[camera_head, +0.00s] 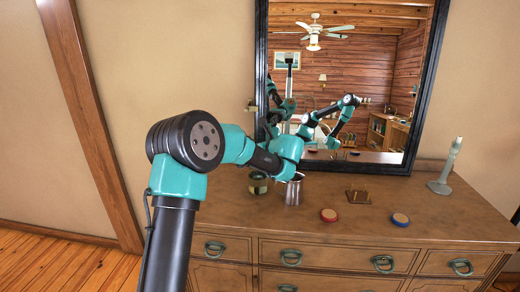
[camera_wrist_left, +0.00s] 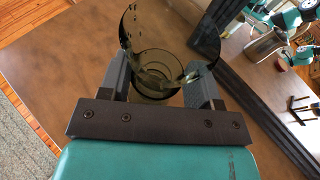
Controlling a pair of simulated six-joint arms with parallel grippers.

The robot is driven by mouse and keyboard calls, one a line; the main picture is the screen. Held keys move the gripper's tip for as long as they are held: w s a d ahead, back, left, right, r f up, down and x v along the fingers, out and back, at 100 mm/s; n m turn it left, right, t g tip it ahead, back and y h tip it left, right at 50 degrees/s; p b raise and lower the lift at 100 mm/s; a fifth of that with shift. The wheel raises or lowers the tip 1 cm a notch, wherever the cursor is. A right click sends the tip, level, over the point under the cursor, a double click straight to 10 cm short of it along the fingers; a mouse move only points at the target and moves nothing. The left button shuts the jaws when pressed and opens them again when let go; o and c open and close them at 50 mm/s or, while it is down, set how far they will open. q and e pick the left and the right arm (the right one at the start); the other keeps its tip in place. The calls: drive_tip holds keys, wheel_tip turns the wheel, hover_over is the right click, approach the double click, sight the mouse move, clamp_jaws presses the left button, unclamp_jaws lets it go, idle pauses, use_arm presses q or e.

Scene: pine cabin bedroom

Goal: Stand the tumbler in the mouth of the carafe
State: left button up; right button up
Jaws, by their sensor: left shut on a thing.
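The tumbler (camera_head: 258,187) is smoky green-brown glass, with a wide open rim. In the left wrist view the tumbler (camera_wrist_left: 140,32) is upright between the two fingers. My left gripper (camera_head: 272,175) reaches it from the right, and its fingers (camera_wrist_left: 158,88) are shut on its sides. I cannot tell whether its base touches the dresser. A shiny metal vessel (camera_head: 293,193), seemingly the carafe, stands upright on the dresser just right of the tumbler, apart from it. My wrist partly covers its top. My right gripper does not show directly.
The wooden dresser top (camera_head: 240,218) carries a red-edged disc (camera_head: 329,215), a small brown stand (camera_head: 359,196), a blue-edged disc (camera_head: 401,219) and a pale green candlestick (camera_head: 446,170). A black-framed mirror (camera_head: 408,140) stands close behind. The dresser's front left is clear.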

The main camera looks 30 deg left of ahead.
use_arm(q)
drive_tip(key=shift+s+f, duration=0.1)
drive_tip(key=shift+f, duration=1.3)
drive_tip(key=o, duration=0.7)
drive_tip(key=shift+o, duration=0.2)
drive_tip(key=shift+d, duration=0.1)
drive_tip(key=v, duration=1.1)
drive_tip(key=shift+r, duration=0.3)
idle(0.4)
